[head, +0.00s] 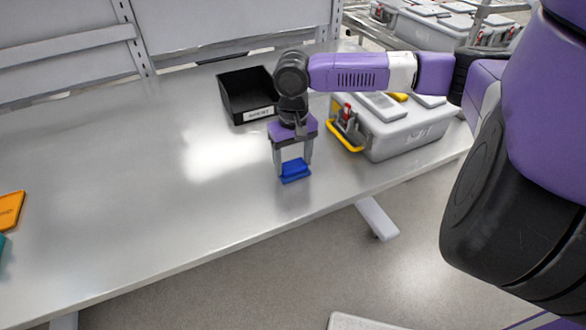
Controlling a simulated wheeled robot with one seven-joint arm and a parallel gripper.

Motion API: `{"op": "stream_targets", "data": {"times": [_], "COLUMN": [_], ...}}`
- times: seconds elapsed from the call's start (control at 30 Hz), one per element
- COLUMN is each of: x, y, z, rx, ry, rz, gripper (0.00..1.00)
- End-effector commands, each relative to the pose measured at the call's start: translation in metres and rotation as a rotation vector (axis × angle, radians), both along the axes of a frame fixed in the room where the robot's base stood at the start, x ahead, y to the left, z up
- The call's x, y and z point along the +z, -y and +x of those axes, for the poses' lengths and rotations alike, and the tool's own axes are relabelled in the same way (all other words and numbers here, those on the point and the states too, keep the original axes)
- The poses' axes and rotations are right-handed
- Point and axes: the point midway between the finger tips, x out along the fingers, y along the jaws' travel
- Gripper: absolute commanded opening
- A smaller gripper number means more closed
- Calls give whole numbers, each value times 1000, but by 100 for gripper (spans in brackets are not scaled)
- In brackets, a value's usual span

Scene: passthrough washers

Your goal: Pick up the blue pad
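The blue pad (295,171) is a small flat block in the middle of the head view, near the front edge of the table. My gripper (292,166) points down right over it, with its two fingers apart. One finger comes down at the pad's left side and one near its right side. I cannot tell whether the fingers touch the pad or whether it lies on the table or slightly above it.
A black open bin (247,105) with a white label stands behind my gripper. A grey case (405,130) with a yellow handle stands to the right. An orange pad (10,210) lies at the far left. The table (130,190) is clear between.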

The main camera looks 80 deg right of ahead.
Motion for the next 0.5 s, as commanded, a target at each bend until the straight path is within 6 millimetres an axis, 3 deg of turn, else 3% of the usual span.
{"op": "stream_targets", "data": {"times": [0.1,0.5], "x": [0,9], "y": [0,0], "z": [0,1], "rx": [0,0], "ry": [0,2], "rz": [0,-1], "gripper": [25,25]}}
